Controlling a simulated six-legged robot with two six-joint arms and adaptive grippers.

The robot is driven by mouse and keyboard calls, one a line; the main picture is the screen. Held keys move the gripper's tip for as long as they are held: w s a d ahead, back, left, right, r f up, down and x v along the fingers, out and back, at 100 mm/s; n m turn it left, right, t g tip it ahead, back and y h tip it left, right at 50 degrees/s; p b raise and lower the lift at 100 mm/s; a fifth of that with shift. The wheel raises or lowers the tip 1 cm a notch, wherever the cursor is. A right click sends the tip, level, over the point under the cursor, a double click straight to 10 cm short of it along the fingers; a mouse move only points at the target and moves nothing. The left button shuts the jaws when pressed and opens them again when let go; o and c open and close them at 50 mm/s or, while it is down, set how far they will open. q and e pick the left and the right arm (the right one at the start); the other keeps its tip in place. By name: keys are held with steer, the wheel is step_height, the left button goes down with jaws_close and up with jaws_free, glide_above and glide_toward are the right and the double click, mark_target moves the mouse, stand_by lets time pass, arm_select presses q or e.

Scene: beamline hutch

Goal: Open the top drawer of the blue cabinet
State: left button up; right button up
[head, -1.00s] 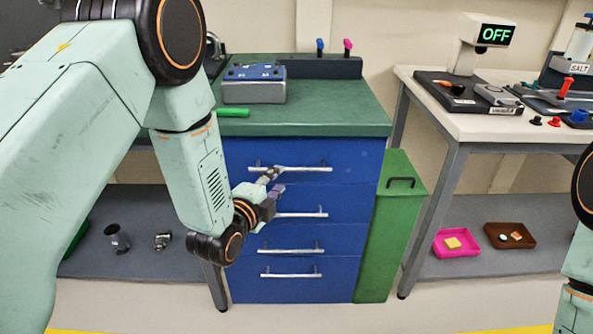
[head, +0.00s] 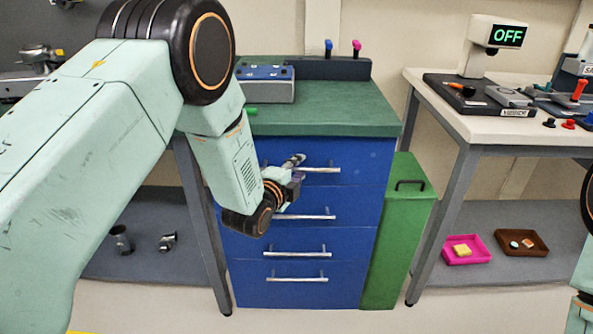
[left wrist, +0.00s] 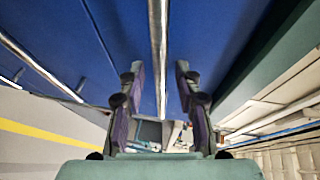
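The blue cabinet (head: 352,235) stands under a green top, its drawers each with a silver bar handle. The top drawer (head: 355,152) looks flush with the front. I see a gap on both sides of the bar. My right gripper is out of view; only part of my right arm shows at the right edge.
A green bin (head: 403,230) stands close against the cabinet's right side. To the right is a white-topped table (head: 450,118) with a scale. A blue-grey box (head: 266,84) sits on the cabinet top. Open floor lies in front.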

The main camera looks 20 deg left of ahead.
arm_select(q)
steer(key=shift+c, duration=0.4)
steer(key=shift+d, duration=0.1)
jaws_close()
